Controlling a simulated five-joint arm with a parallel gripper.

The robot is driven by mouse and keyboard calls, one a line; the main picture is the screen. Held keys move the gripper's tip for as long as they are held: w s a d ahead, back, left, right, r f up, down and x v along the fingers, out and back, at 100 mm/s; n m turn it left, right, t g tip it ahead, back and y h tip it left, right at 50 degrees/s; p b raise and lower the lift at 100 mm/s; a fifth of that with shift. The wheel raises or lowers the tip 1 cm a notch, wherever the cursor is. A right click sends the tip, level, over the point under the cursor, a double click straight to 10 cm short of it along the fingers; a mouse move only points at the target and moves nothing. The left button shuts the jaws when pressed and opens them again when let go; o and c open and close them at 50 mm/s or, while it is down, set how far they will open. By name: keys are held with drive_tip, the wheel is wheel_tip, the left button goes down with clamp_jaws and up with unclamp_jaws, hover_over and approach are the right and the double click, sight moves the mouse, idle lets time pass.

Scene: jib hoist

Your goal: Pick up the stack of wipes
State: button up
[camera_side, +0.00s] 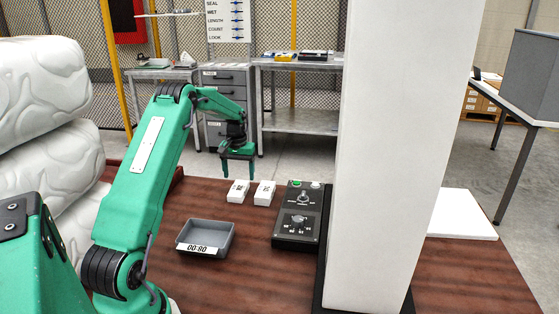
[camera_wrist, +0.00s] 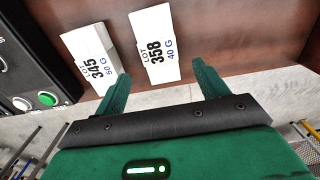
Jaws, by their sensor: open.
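Two white block-shaped stacks lie side by side on the brown table. The left stack (camera_side: 237,191) appears to be the one marked LOT 358, 40 G in the wrist view (camera_wrist: 155,44). The right stack (camera_side: 264,193) appears to be the one marked LOT 345, 50 G (camera_wrist: 91,57), nearer the control box. My gripper (camera_side: 238,171) is open and empty, fingers down, above and just behind the left stack. In the wrist view, the LOT 358 stack shows beyond the gap between my fingers (camera_wrist: 161,72); one fingertip overlaps the LOT 345 stack's edge. I see no contact.
A grey tray (camera_side: 207,226) with a number label stands in front of the stacks. A black control box (camera_side: 297,232) with knobs and a green button is right of them. White bulky sacks (camera_side: 40,95) are at far left.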

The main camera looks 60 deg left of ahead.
sight(239, 187)
drive_tip(key=shift+s+f, duration=0.1)
drive_tip(key=shift+f, duration=2.5)
drive_tip(key=c, duration=1.1)
drive_tip(key=shift+r, duration=0.15)
drive_tip(key=shift+r, duration=0.5)
drive_tip(key=r, duration=0.3)
drive_tip(key=shift+d+r, duration=0.15)
drive_tip(key=shift+d, duration=0.15)
drive_tip(key=w+d+r, duration=0.2)
drive_tip(key=d+r, duration=0.4)
drive_tip(key=d, duration=0.5)
drive_tip(key=shift+r, duration=0.2)
drive_tip(key=shift+w+r, duration=0.1)
